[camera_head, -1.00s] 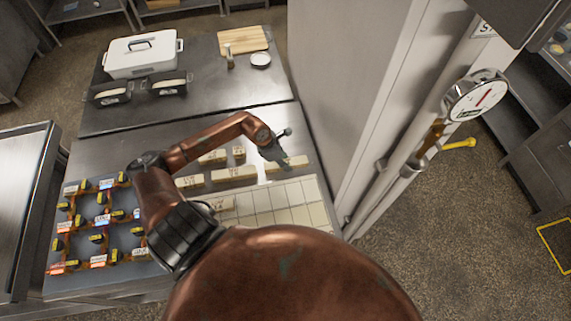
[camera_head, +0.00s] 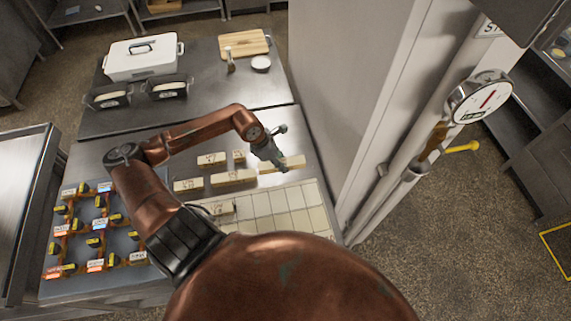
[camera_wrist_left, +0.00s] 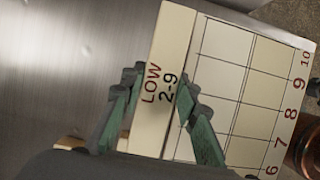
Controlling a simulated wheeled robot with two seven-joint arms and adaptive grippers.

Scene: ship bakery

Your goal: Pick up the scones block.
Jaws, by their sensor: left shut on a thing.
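A long cream block marked "LOW 2-9" lies near the upper edge of the pale grid board; it shows in the head view (camera_head: 296,162) and fills the middle of the left wrist view (camera_wrist_left: 152,112). I cannot read the word scones on it. My left gripper (camera_head: 282,167) is shut on this block, with one green finger on each long side, as the left wrist view shows (camera_wrist_left: 161,82). The block looks to be still at table level. Part of it is hidden behind the gripper in the head view. My right gripper is not in view.
The grid board (camera_head: 285,201) has numbered cells. A panel with yellow-black pieces (camera_head: 120,240) is at left. A tall white wall (camera_head: 345,90) stands close at right.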

